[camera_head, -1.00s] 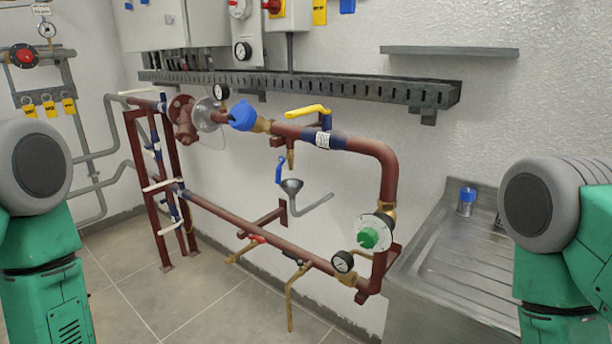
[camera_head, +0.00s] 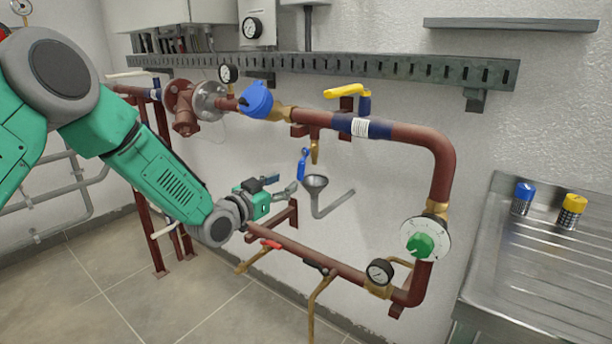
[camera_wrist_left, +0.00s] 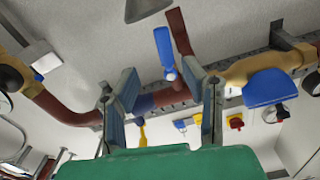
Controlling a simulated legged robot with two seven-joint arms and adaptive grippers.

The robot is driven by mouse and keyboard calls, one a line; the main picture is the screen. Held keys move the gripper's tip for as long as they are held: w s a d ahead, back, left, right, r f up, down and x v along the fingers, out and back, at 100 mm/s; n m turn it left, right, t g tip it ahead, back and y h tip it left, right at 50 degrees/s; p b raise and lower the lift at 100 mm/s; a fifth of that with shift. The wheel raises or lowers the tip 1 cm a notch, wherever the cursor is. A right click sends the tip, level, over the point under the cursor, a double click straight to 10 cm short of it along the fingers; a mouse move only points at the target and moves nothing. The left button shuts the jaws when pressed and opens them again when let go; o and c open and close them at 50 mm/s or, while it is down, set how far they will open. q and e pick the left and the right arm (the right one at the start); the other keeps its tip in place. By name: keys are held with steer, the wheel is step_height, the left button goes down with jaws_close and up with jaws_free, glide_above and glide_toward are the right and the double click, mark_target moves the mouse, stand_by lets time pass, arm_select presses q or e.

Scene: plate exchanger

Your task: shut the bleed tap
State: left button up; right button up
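The bleed tap appears to be the small tap with a blue lever (camera_head: 303,164), hanging on a brass outlet under the upper red-brown pipe, just above a grey funnel (camera_head: 316,182). The lever points roughly downward. My left gripper (camera_head: 280,187) is just left of the lever and funnel, with its fingers apart. In the left wrist view the blue lever (camera_wrist_left: 164,48) shows beyond and between the fingertips of my left gripper (camera_wrist_left: 161,70), with nothing held. Contact with the lever cannot be made out. My right gripper is out of view.
A yellow lever (camera_head: 346,92) and a blue cap (camera_head: 257,99) sit on the upper pipe. A steel sink (camera_head: 535,250) stands at right.

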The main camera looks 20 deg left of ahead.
mark_target(298, 174)
arm_select(q)
steer(key=x, duration=0.5)
steer(key=b+x, duration=0.1)
steer(key=x, duration=0.2)
steer(key=shift+w+a+f, duration=0.2)
steer(key=shift+a+f, duration=0.1)
steer(key=shift+a, duration=0.05)
steer(key=shift+w+d+r, duration=0.15)
steer(key=shift+d, duration=0.2)
steer(key=shift+a, duration=0.3)
jaws_close()
